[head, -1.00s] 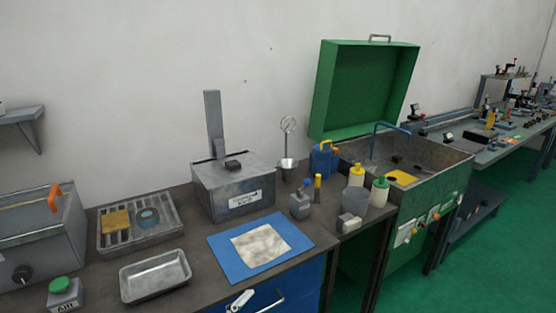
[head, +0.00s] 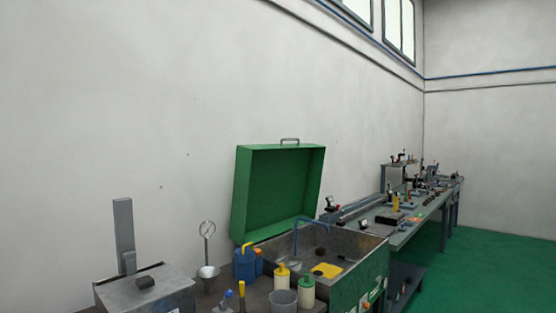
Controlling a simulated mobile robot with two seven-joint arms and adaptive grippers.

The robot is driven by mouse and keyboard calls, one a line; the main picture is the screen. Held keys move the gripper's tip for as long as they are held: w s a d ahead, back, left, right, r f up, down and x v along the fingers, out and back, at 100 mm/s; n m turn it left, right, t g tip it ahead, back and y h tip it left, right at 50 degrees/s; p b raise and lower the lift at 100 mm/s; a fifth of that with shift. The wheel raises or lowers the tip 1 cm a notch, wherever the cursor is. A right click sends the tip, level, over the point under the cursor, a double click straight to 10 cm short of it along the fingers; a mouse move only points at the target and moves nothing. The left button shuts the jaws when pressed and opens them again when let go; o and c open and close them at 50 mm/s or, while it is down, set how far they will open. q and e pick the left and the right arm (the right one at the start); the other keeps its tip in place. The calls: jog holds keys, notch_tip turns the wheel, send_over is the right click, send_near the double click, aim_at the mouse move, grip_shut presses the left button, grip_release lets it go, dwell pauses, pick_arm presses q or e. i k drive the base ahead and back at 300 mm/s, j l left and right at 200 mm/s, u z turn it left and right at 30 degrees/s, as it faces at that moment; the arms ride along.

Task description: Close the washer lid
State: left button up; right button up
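The green washer lid (head: 280,190) stands open, tilted back near the wall, with a small grey handle (head: 290,141) on its top edge. The green washer (head: 345,290) below it has an open grey metal basin (head: 355,250). A blue bent spout (head: 308,222) rises from the basin, and a yellow piece (head: 327,270) and dark pieces lie inside. Neither of my grippers is in view.
Yellow-capped (head: 282,279) and green-capped (head: 306,290) bottles, a grey cup (head: 283,300) and a blue can (head: 245,263) stand left of the basin. A grey metal box (head: 145,290) sits further left. A long workbench (head: 410,225) runs to the right. Green floor (head: 480,275) lies clear at right.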

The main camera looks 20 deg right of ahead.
aim_at(273, 185)
jog(key=i+l, duration=0.15)
jog(key=l, duration=0.25)
jog(key=i+l, duration=0.15)
jog(key=l, duration=0.2)
jog(key=i+l, duration=0.15)
jog(key=l, duration=0.25)
jog(key=i+l, duration=0.15)
jog(key=l, duration=0.2)
jog(key=i+l, duration=0.15)
jog(key=l, duration=0.25)
jog(key=i+l, duration=0.15)
jog(key=l, duration=0.2)
jog(key=i+l, duration=0.15)
jog(key=l, duration=0.25)
jog(key=i+l, duration=0.1)
jog(key=l, duration=1.2)
jog(key=k, duration=0.05)
